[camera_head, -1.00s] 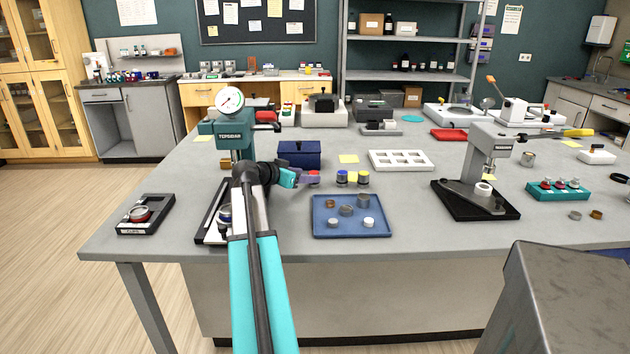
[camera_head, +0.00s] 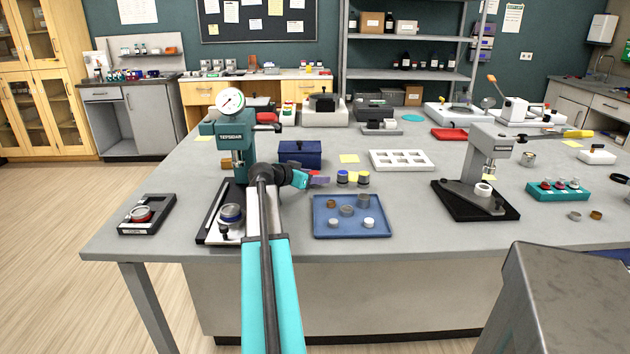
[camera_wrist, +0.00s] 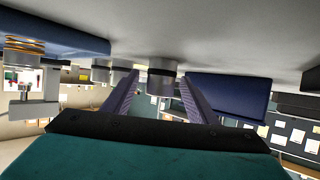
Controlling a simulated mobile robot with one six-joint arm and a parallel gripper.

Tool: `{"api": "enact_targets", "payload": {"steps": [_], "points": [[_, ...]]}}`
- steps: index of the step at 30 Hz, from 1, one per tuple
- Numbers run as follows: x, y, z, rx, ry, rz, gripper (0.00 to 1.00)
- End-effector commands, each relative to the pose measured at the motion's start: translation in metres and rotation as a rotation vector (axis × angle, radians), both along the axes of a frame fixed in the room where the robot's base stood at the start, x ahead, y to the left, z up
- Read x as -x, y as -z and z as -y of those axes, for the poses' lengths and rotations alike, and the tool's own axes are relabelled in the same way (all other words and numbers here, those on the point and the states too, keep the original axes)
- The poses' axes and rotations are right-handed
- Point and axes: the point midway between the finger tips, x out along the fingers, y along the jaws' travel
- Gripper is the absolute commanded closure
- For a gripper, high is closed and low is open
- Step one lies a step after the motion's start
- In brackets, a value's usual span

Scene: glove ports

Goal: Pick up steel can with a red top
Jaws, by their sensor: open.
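A blue tray (camera_head: 330,231) with several small parts lies in front of the cans. A dark blue box (camera_head: 300,152) stands behind my gripper, and it also shows in the wrist view (camera_wrist: 230,95). A teal press (camera_head: 232,135) stands to the left. A white tray (camera_head: 402,168) lies to the right.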

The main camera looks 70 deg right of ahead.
Motion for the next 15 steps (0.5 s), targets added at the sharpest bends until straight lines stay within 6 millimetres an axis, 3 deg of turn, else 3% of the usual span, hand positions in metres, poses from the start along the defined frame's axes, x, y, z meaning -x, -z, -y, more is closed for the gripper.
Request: {"api": "enact_targets", "payload": {"steps": [6, 15], "points": [[0.0003, -0.0001, 0.0001, 0.0, 0.0, 0.0, 0.47], [0.0008, -0.0001, 0.0002, 0.0, 0.001, 0.0, 0.96]]}}
